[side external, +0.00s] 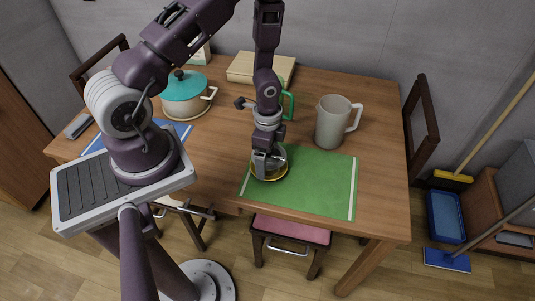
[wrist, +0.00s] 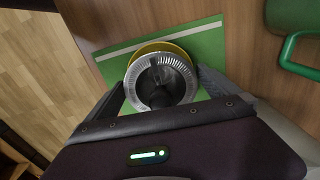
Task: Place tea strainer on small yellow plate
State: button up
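The tea strainer (wrist: 162,80) is a round metal bowl with a perforated rim, seen from above in the wrist view. It is over the small yellow plate (wrist: 160,46), whose rim shows behind it. In the side view the plate (side external: 268,178) is on the green mat near the table's front edge. The strainer (side external: 277,155) is partly hidden by my gripper (side external: 262,168), which points down over the plate. My fingers (wrist: 162,85) flank the strainer's rim on both sides. I cannot tell whether they grip it, or whether the strainer touches the plate.
The green mat (side external: 325,185) has free room to the right. A grey pitcher (side external: 332,122) stands behind it, with a green mug (side external: 287,103) behind my arm. A teal-lidded pot (side external: 187,94) is at the left, and a wooden box (side external: 255,68) is at the back.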

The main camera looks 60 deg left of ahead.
notch_tip(320, 180, up, 24)
jog(key=s+n+t+y, duration=0.1)
jog(key=n+t+y, duration=0.1)
jog(key=n, duration=0.1)
jog(key=s+d+r+n+t+h, duration=0.2)
jog(key=s+d+r+n, duration=0.4)
jog(key=s+r, duration=0.7)
jog(key=shift+d+t, duration=0.8)
jog(key=shift+d, duration=0.05)
